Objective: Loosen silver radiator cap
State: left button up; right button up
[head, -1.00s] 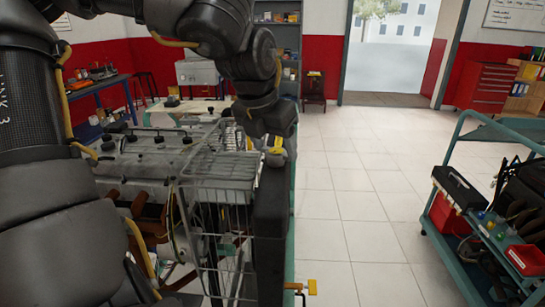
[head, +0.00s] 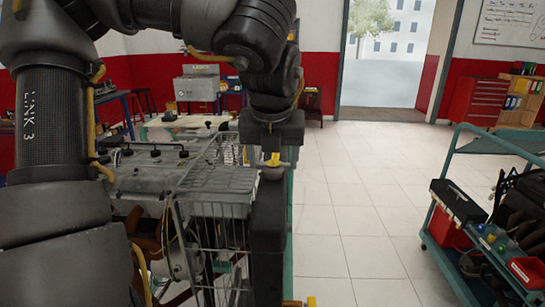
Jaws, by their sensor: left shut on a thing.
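My left arm comes in from the left and arches over the engine trainer (head: 150,178). Its gripper (head: 271,160) points down over the top of the dark radiator (head: 268,225) and is shut on the silver radiator cap (head: 272,173). A small yellow piece shows between the fingers, just above the cap. The fingers hide part of the cap, and whether it has turned is too small to tell. My right gripper is not in view.
A wire guard (head: 215,185) stands just left of the radiator. A teal cart (head: 430,225) with a red bin (head: 527,272) and tools stands on the right. The tiled floor between is clear.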

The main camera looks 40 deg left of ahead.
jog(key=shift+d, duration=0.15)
pick_arm(q)
jog(key=o, duration=0.7)
jog(key=shift+c, duration=0.2)
jog(key=o, duration=0.3)
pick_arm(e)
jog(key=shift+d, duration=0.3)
pick_arm(q)
jog(key=shift+r, duration=0.1)
jog(key=p+v, duration=0.4)
jog(key=v, duration=0.6)
jog(key=shift+s+d+r, duration=0.1)
jog(key=shift+r, duration=0.15)
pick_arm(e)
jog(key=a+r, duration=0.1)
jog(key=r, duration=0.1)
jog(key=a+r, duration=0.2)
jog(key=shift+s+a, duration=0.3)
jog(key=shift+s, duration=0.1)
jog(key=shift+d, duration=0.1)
